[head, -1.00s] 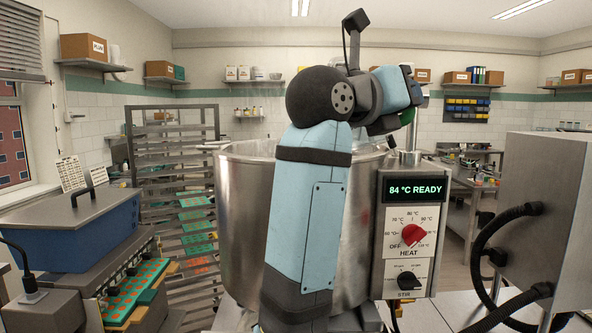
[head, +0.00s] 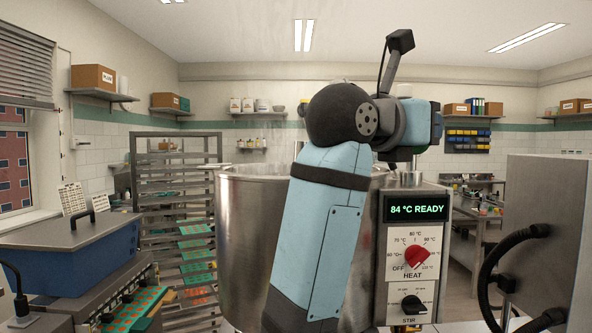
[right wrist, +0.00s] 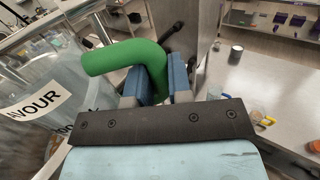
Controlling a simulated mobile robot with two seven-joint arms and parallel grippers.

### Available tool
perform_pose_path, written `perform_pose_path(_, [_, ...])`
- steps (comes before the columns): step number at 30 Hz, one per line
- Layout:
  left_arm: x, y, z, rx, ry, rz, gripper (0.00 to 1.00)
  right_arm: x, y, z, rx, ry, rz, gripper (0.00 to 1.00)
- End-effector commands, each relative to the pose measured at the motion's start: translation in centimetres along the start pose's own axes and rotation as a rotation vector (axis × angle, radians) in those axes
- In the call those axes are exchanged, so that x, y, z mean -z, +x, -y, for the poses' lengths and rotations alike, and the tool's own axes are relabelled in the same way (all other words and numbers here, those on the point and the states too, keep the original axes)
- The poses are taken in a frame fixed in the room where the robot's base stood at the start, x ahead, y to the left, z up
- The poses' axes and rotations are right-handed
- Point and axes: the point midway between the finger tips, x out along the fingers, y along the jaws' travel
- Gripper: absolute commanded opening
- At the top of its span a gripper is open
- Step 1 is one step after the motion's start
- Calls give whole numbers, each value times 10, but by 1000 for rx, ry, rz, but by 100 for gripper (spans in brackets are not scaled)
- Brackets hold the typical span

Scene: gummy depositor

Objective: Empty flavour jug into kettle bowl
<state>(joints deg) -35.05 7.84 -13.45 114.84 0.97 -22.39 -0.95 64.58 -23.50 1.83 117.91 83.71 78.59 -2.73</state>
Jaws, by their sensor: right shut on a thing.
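The steel kettle bowl (head: 250,245) stands in the middle of the head view, partly hidden behind my right arm. In the right wrist view, my right gripper (right wrist: 157,80) is shut on the green handle of the flavour jug (right wrist: 125,58). The jug's clear body is at the left of that view, with a white label reading "...AVOUR" (right wrist: 36,103). The jug's contents and tilt are hard to tell. My arm hides the jug and the gripper's fingers in the head view. My left gripper is not in view.
A control box (head: 413,250) reading "84 °C READY" stands right of the kettle. A grey cabinet (head: 545,230) with black hoses is at the right. A tray rack (head: 175,160) and a blue-sided machine (head: 75,255) are at the left.

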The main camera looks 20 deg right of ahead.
Motion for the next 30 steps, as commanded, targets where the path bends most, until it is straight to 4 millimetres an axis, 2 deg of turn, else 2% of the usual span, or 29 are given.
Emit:
perform_pose_path(1, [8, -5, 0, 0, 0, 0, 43, -12, 0, 0, 0, 1, 1, 0])
perform_pose_path(7, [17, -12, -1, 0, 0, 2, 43, -30, 0, 0, 0, 0, 0, 0])
perform_pose_path(11, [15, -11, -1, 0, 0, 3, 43, -29, -2, 3, 1, 0, 1, 0])
perform_pose_path(30, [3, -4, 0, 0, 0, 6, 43, -29, -42, 63, 1, 1, 1, 0])
